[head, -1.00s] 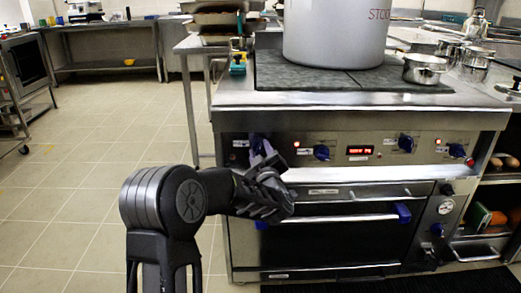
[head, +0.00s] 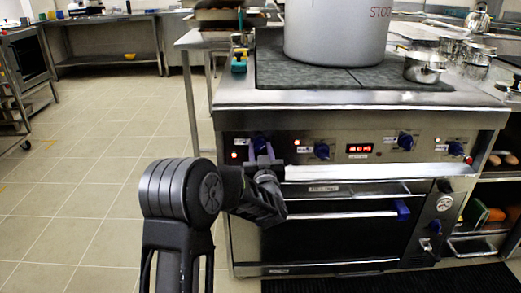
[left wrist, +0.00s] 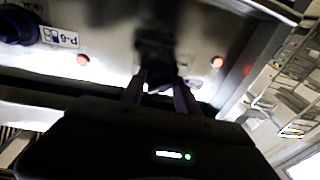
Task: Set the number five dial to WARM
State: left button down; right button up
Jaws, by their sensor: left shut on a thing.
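The stove's front panel has a row of blue dials. My left gripper (head: 262,153) is at the leftmost dial (head: 262,142), with its fingers on either side and shut on it. In the left wrist view the fingers (left wrist: 158,92) reach up to this dark dial (left wrist: 160,66), blurred and shadowed. Its number and setting cannot be read. To its left in that view, another dial (left wrist: 18,24) stands beside an upside-down label (left wrist: 58,38) that seems to read P-6. In the head view a second dial (head: 322,151) is right of the gripper. My right gripper is not in view.
A large grey stockpot (head: 335,35) stands on the stove top, with a small steel pot (head: 424,67) to its right. An oven handle (head: 335,216) runs below the panel. The tiled floor (head: 90,190) at left is clear.

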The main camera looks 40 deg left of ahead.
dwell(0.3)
pick_arm(q)
jog(key=c, duration=0.9)
grip_release()
jog(key=p+v, duration=0.1)
jog(key=v, duration=0.6)
jog(key=shift+s+d+f, duration=0.1)
jog(key=shift+s+d, duration=0.2)
